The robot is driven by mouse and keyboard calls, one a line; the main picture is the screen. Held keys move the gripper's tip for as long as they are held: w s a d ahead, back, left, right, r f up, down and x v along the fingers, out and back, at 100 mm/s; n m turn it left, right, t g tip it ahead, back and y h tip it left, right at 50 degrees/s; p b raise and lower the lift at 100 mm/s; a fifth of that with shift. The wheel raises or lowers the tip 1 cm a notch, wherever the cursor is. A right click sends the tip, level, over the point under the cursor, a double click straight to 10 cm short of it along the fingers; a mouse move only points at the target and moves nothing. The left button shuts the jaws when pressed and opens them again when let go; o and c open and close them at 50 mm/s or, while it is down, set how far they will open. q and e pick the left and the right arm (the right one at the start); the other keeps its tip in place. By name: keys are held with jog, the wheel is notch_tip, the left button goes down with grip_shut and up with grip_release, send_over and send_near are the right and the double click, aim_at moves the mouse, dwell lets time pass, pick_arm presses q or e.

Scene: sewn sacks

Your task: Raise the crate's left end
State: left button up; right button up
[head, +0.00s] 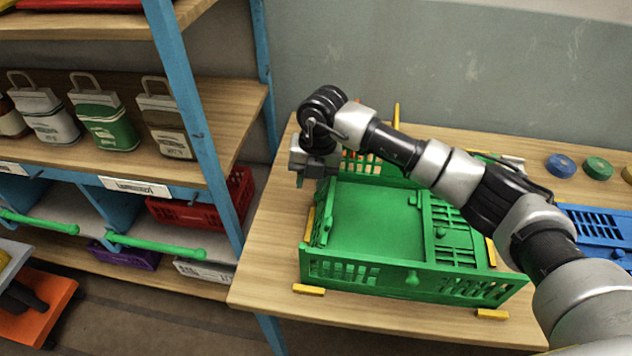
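The green crate (365,268) stands on the wooden table and looks level. It has slotted walls and a flat green floor panel on its left part. My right arm reaches across above the crate from the lower right and hides part of its far side. My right gripper (312,172) points down near the crate's far left corner. Its fingers are small and partly hidden, so I cannot tell whether they touch the rim or are open or shut. My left gripper is out of view.
Yellow strips (308,289) lie around the crate on the table (270,270). A blue crate (600,226) is at the right, with round discs (560,166) behind it. A blue-framed shelf (190,100) with sacks (105,115) stands at the left.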

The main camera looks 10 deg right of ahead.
jog(key=w+a+r+p, duration=0.1)
jog(key=w+a+r, duration=0.1)
jog(key=a+r, duration=0.4)
jog(key=shift+w+r+p, duration=0.2)
jog(key=shift+r+p, duration=0.1)
jog(key=shift+r, duration=0.75)
dwell(0.4)
